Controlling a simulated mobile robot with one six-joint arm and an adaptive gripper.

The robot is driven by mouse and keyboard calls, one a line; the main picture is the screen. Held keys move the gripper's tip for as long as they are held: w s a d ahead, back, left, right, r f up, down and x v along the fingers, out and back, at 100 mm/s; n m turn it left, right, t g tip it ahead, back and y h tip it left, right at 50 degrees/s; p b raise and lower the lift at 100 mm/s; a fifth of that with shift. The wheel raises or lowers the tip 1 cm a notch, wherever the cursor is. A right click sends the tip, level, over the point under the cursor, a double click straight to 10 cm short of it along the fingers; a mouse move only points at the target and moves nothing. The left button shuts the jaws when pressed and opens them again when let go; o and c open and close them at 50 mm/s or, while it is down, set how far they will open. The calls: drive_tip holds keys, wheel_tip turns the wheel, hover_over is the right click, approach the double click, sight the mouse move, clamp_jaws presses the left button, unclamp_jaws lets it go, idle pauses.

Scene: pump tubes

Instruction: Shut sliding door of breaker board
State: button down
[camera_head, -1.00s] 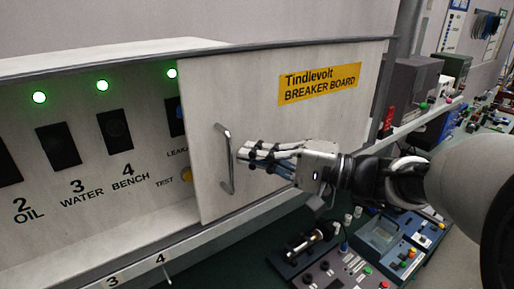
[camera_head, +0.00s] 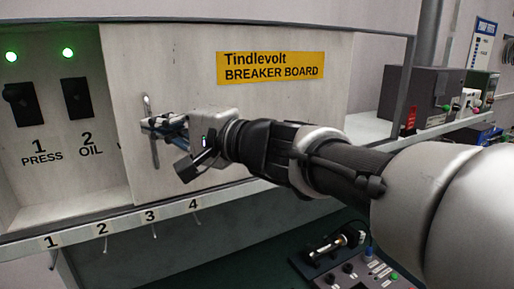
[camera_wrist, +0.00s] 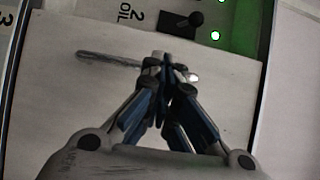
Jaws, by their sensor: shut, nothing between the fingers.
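The sliding door (camera_head: 290,130) of the breaker board is a pale panel with a yellow "Tindlevolt BREAKER BOARD" label (camera_head: 271,67). It covers the middle and right of the board, while the left part with breakers 1 PRESS and 2 OIL stands open. The door's upright metal handle (camera_head: 154,154) is near its left edge; in the wrist view the handle (camera_wrist: 105,59) lies sideways. My gripper (camera_head: 150,124) is shut with its fingertips at the handle, on its right side.
Black switches (camera_head: 77,98) with green lamps (camera_head: 67,53) sit in the open part. A numbered ledge (camera_head: 125,222) with small hooks runs below the door. Grey boxes (camera_head: 425,95) stand on a shelf at the right. A control panel (camera_head: 365,275) lies low at the lower right.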

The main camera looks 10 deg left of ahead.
drive_tip(key=s+a+b, duration=0.3)
drive_tip(key=s+a, duration=0.4)
drive_tip(key=a, duration=0.3)
drive_tip(key=s+a+b, duration=0.3)
drive_tip(key=s+a, duration=0.4)
drive_tip(key=a, duration=0.2)
drive_tip(key=shift+a, duration=0.4)
drive_tip(key=shift+w+d, duration=0.1)
